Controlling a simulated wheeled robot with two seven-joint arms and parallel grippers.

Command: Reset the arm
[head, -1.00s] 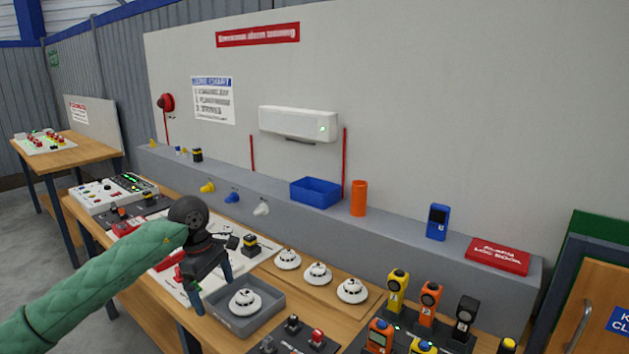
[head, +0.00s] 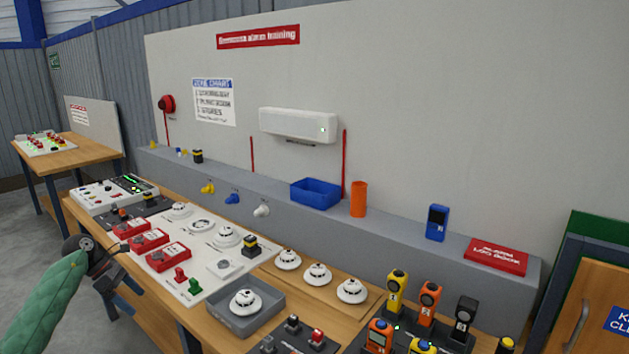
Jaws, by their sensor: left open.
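My left arm, in a green padded sleeve, comes in from the lower left in the head view. Its black left gripper (head: 124,298) is open and empty, in front of the workbench (head: 205,322) near its left front edge. It appears apart from everything on the bench. My right gripper is not in view.
A white board (head: 205,255) holds red call points and detectors. A grey tray (head: 243,318) holds one white detector (head: 244,301), with several more on a wooden board to its right. Handheld testers (head: 397,290) stand at right. Floor at left is clear.

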